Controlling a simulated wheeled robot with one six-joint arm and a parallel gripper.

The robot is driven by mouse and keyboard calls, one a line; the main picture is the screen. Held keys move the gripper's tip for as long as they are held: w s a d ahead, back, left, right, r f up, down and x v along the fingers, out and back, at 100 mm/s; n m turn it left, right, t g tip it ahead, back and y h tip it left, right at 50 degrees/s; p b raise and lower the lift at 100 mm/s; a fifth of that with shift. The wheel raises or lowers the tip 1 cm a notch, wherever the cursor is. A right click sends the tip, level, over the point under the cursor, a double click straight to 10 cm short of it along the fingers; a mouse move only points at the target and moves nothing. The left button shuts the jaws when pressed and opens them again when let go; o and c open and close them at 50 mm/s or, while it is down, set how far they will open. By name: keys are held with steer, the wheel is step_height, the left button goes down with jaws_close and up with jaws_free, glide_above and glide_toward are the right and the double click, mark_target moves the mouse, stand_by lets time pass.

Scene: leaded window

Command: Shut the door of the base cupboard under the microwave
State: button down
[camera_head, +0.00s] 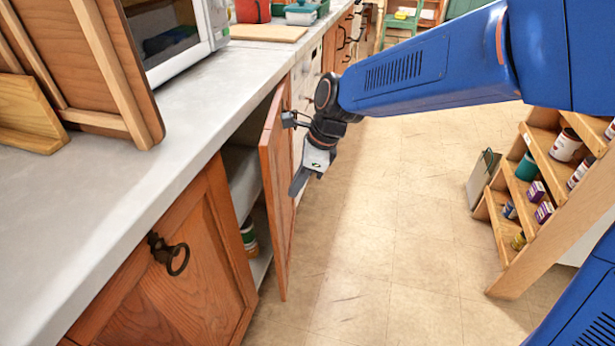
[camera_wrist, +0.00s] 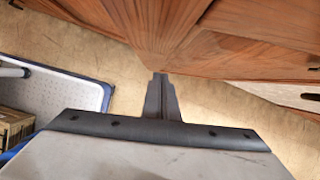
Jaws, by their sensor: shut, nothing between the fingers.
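The base cupboard door (camera_head: 276,190) is a wooden panel that stands open, sticking out from the counter front. The microwave (camera_head: 177,36) stands on the counter above. The cupboard's inside (camera_head: 241,172) shows a shelf and a can (camera_head: 249,238) low down. My gripper (camera_head: 296,189) is at the outer side of the door, close to its face, with its fingers together and empty. In the wrist view the shut fingers (camera_wrist: 160,85) point at wood panelling (camera_wrist: 165,35) just ahead. I cannot tell whether they touch it.
A closed cupboard door (camera_head: 170,285) with a dark ring handle is nearer on the left. A wooden shelf rack (camera_head: 545,180) with jars and boxes stands on the right. The tiled floor (camera_head: 385,230) between is clear. A cutting board (camera_head: 268,33) lies on the counter.

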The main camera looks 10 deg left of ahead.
steer(key=shift+s+a, duration=0.2)
steer(key=shift+a, duration=0.95)
